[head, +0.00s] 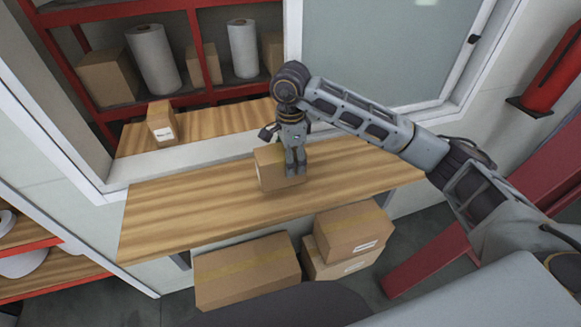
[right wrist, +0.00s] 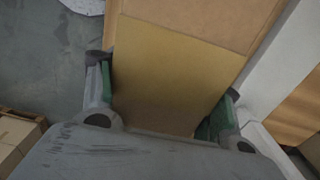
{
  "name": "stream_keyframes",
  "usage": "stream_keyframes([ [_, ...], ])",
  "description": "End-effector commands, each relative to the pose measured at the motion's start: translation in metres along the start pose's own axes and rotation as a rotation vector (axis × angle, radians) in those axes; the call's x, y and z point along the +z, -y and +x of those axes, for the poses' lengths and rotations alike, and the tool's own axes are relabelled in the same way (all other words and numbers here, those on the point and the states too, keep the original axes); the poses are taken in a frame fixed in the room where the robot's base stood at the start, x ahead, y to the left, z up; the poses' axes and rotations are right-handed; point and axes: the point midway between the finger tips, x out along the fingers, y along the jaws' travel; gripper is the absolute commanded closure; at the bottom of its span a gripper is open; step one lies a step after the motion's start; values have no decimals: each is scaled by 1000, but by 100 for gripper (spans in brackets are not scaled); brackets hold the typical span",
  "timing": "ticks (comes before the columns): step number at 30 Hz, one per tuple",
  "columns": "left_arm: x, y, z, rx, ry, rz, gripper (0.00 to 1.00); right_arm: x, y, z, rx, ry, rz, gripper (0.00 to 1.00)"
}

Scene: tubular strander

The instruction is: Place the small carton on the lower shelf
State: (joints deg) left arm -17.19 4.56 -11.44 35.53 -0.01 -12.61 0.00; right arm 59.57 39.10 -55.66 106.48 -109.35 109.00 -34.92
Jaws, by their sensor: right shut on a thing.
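My right gripper (head: 295,164) is shut on a small brown carton (head: 268,168) at the wooden counter in front of the wall opening. In the right wrist view the carton (right wrist: 175,75) fills the space between the two fingers (right wrist: 165,100). I cannot tell whether its underside touches the counter (head: 190,211). Another small carton (head: 162,123), with a white label, stands upright on the wooden ledge (head: 208,125) inside the opening. A red-framed rack with wooden shelves (head: 52,273) shows at the lower left. My left gripper is not in view.
Large cartons (head: 247,270) (head: 352,232) are stacked under the counter. Behind the opening, a red rack (head: 203,47) holds white rolls (head: 154,58) and boxes. A window pane (head: 375,45) is at the upper right. The counter's left part is clear.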

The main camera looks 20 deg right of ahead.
Motion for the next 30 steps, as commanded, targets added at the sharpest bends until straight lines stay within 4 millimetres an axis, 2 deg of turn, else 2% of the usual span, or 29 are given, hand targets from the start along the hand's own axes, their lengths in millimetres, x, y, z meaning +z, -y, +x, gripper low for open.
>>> stream_keyframes([
  [14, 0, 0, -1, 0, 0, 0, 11, 0, 0, 5, -1, 1, 1, 75],
  [24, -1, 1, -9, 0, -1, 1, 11, 0, 0, 33, 0, 1, 0, 75],
  [30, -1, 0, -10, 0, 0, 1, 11, 0, 0, 40, -2, 0, -1, 75],
])
